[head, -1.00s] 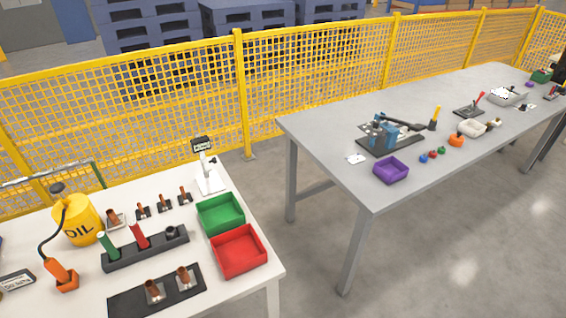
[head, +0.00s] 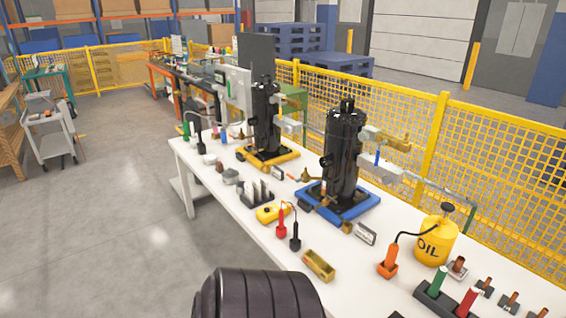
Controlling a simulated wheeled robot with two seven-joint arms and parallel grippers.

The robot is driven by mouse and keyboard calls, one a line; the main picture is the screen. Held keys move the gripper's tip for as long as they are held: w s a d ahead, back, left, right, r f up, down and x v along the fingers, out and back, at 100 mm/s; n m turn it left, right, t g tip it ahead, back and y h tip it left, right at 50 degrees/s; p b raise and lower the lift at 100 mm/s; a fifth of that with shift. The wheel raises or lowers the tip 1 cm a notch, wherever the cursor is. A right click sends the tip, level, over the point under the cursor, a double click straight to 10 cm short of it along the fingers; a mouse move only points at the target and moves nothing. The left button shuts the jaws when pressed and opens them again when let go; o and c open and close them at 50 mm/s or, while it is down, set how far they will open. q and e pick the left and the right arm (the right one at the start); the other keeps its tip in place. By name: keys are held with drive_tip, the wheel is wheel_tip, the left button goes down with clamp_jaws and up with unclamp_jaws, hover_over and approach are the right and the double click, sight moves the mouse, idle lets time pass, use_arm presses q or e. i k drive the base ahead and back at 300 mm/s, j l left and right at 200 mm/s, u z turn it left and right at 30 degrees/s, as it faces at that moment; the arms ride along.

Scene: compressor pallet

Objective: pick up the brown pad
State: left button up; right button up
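I cannot clearly tell a brown pad in the head view. A small dark brownish block (head: 219,167) lies near the front edge of the white table (head: 205,185), left of the compressors, but it is too small to identify. Neither of my grippers shows in the head view.
A black compressor on a blue base (head: 343,160) and another on a yellow base (head: 266,125) stand on the table. A brass-coloured tray (head: 319,265), a yellow meter (head: 270,213) and an oil can (head: 436,241) sit nearer. A yellow fence (head: 480,150) runs behind. Floor at left is open.

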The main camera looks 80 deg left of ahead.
sight(219, 168)
drive_tip(key=u, duration=3.05)
drive_tip(key=i+j, duration=0.25)
drive_tip(key=i, duration=0.25)
drive_tip(key=i+j+z, duration=0.1)
drive_tip(key=i+j, duration=0.15)
drive_tip(key=i, duration=0.3)
drive_tip(key=i+j+z, duration=0.1)
drive_tip(key=i+j, duration=0.2)
drive_tip(key=i, duration=0.2)
